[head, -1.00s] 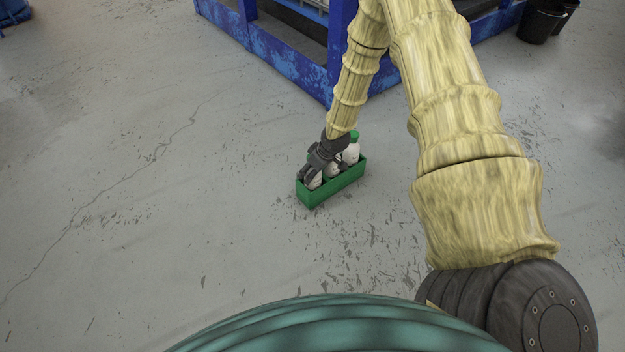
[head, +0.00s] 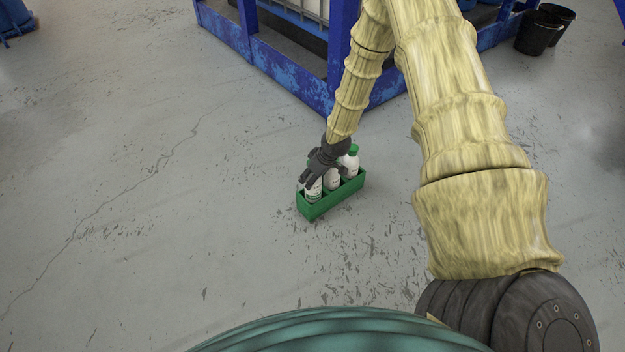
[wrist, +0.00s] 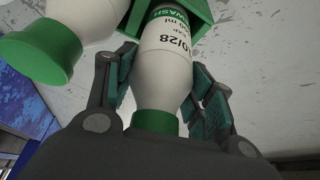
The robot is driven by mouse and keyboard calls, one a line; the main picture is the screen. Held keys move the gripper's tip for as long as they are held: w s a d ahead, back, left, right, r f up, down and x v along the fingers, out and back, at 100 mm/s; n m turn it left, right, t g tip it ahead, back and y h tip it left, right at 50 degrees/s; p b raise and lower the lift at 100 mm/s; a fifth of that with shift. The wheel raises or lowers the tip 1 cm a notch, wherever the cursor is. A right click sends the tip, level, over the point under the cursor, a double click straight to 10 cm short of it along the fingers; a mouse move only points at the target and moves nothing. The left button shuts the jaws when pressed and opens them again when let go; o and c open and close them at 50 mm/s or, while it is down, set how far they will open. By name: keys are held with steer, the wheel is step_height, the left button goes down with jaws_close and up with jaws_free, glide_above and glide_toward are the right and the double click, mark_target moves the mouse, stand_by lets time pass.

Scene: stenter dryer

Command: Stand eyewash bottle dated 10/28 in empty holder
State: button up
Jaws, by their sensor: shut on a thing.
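The eyewash bottle dated 10/28 (wrist: 166,52) is white with a green cap, and its printed date shows in the wrist view. The empty holder cannot be made out.
Two other white bottles stand in the crate, a middle one (head: 333,180) and a green-capped right one (head: 350,162). A neighbouring bottle (wrist: 85,25) is close to my left finger in the wrist view. A blue frame (head: 285,68) stands behind; open grey floor (head: 180,220) lies left.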

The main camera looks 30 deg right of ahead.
step_height(320, 180, up, 6)
steer(key=shift+r+p, duration=0.1)
steer(key=shift+p, duration=1.05)
steer(key=a+r+m, duration=0.1)
steer(key=a+r, duration=1.3)
steer(key=a, duration=0.2)
steer(key=s+a+r+m+h+p, duration=0.1)
steer(key=s+a+r+m+p, duration=0.1)
steer(key=s+a+r, duration=0.65)
step_height(320, 180, up, 25)
steer(key=s+p, duration=0.1)
steer(key=p, duration=3.6)
steer(key=shift+a+f, duration=0.2)
steer(key=shift+a, duration=0.2)
steer(key=shift+s, duration=0.1)
